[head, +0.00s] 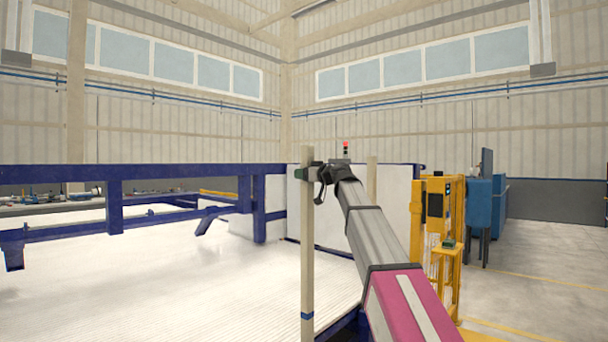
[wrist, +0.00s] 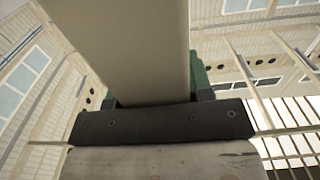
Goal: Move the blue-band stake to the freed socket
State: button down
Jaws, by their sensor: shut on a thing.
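The blue-band stake (head: 307,240) is a long pale beige post, upright in the head view, with a blue band near its lower visible end. Its bottom is cut off by the frame edge. A second pale stake (head: 372,180) stands upright behind my arm. I cannot make out any socket in either view.
A dark blue steel frame (head: 180,171) runs across the left, around a bright ribbed bed (head: 170,270). White panels (head: 275,205) stand behind the stake. A yellow guarded station (head: 440,215) and a blue cabinet (head: 480,205) are on the right. Open floor (head: 545,260) lies at far right.

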jog(key=shift+f, duration=0.3)
dwell(0.4)
jog(key=shift+f, duration=0.75)
jog(key=shift+c, duration=2.3)
grip_release()
jog(key=shift+f, duration=0.1)
jog(key=v, duration=1)
jog(key=shift+s+d, duration=0.3)
jog(key=shift+f, duration=0.1)
